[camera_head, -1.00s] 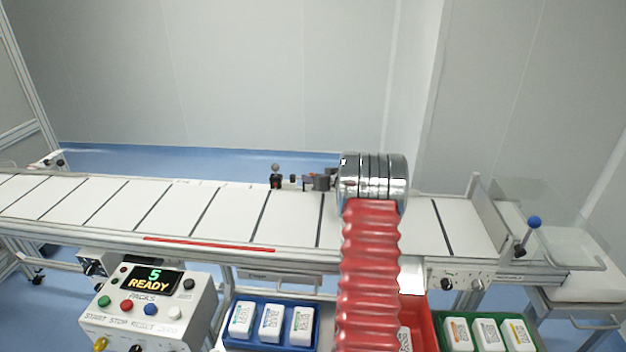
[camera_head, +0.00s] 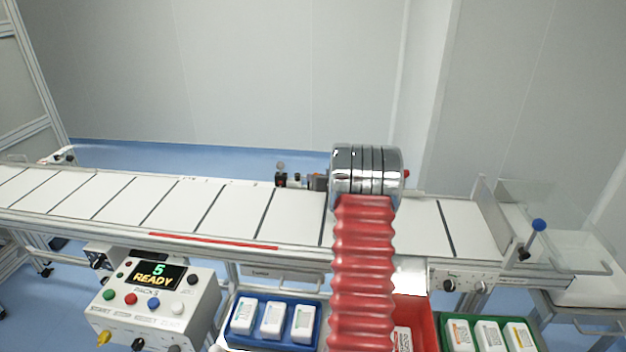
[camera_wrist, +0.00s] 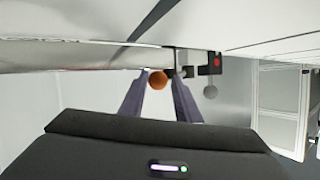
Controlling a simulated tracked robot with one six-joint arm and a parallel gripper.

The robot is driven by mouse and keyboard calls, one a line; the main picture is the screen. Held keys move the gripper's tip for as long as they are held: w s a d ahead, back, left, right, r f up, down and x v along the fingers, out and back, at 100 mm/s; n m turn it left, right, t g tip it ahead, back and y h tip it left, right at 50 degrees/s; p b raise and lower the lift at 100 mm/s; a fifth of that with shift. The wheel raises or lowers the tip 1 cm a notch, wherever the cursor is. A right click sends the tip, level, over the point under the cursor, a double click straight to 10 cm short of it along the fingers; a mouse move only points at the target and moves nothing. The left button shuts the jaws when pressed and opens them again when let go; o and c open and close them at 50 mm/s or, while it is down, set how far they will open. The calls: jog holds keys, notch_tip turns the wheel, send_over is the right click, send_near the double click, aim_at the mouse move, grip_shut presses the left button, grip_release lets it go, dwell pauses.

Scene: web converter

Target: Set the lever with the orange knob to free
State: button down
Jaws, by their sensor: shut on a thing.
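The orange knob (camera_wrist: 157,80) shows in the wrist view between the two fingers of my gripper (camera_wrist: 160,84), beside the conveyor's edge. My gripper is shut on it. The lever's stem and any position marks are not readable here. In the head view my gripper (camera_head: 318,181) is at the conveyor's far edge.
A black fitting (camera_head: 281,180) with a grey ball stands left of my gripper. The white conveyor (camera_head: 235,212) lies under my arm. A control box (camera_head: 155,305) reads "5 READY". Blue (camera_head: 235,343), red (camera_head: 425,325) and green (camera_head: 447,335) bins stand in front. A blue-knobbed lever (camera_head: 538,225) is at right.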

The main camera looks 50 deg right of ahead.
jog(key=c, duration=1.3)
grip_release()
jog(key=shift+c, duration=0.2)
jog(key=shift+a, duration=0.1)
jog(key=v, duration=1.3)
jog(key=shift+s, duration=0.25)
jog(key=shift+o, duration=0.2)
jog(key=shift+a+r, duration=0.1)
